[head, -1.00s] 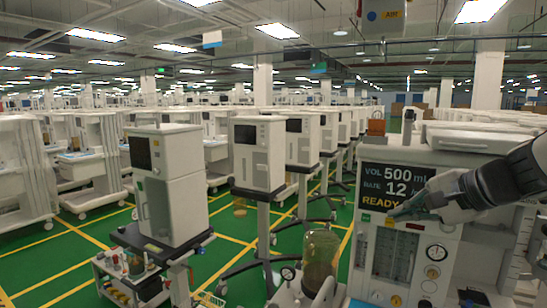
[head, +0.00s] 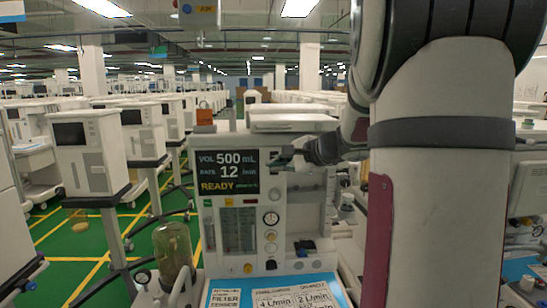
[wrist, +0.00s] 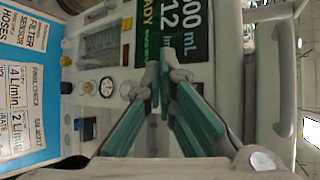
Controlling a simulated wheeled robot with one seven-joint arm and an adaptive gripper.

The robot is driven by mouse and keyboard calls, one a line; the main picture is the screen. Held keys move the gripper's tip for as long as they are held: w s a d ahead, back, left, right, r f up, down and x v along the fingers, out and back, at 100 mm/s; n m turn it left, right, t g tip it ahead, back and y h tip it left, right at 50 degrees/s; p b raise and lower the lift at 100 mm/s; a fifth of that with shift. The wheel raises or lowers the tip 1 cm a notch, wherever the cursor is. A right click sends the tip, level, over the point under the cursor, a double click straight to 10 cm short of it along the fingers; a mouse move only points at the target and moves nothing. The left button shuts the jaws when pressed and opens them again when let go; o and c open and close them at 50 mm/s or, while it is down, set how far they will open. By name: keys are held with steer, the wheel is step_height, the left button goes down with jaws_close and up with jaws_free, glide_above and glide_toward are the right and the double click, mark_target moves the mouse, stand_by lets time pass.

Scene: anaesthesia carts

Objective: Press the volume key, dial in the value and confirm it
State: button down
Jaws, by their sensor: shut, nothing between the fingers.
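The ventilator's dark display (head: 226,172) reads VOL 500 mL, RATE 12 /min and READY. It also shows sideways in the wrist view (wrist: 180,35). My gripper (head: 277,160) is at the display's right edge in the head view. In the wrist view my gripper (wrist: 158,78) has its green-padded fingertips together and empty, by the display's lower edge. I cannot tell whether they touch the panel. I cannot identify the volume key.
A round gauge (head: 271,218) and flow tubes (head: 238,230) are below the display. A blue-edged tray with printed cards (head: 229,297) juts out in front. A glass canister (head: 173,250) stands at the left. Other carts fill the hall behind, with green floor between.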

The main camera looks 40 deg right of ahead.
mark_target(274, 157)
steer(key=w+d, duration=0.4)
steer(key=w, duration=0.2)
steer(key=shift+d, duration=0.35)
steer(key=shift+w+b, duration=0.2)
steer(key=shift+b, duration=0.15)
stand_by(0.9)
steer(key=shift+w+d, duration=0.25)
steer(key=shift+w+d, duration=0.3)
steer(key=shift+w, duration=0.05)
stand_by(0.9)
steer(key=shift+s+a, duration=0.1)
steer(key=shift+s+a+b, duration=0.35)
steer(key=shift+s+a, duration=0.1)
steer(key=shift+s, duration=0.15)
